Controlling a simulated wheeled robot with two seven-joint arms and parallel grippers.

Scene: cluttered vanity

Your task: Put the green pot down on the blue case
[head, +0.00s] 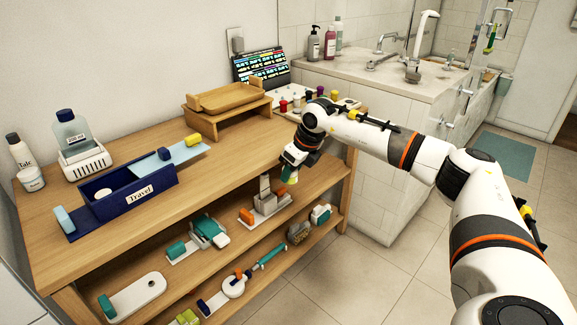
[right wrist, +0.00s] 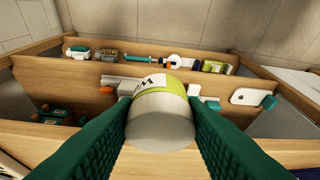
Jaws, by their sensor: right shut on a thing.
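My right gripper (head: 291,165) is shut on the green pot, at the front edge of the table's right part. In the right wrist view the green pot (right wrist: 161,118) is a pale round pot with a lime-green band, between the two dark green fingers. It also shows small below the gripper in the head view (head: 289,175). The blue case (head: 120,202), labelled Travel, stands on the tabletop at the left, well apart from the pot. A white round item lies in it, and a light-blue panel lies over its right end. My left gripper is not in view.
A white soap rack with a bottle (head: 72,136) stands behind the case, and a talc bottle (head: 18,150) at far left. A wooden tray (head: 223,97) on a riser stands at the back. Shelves below hold several items. The tabletop right of the case is clear.

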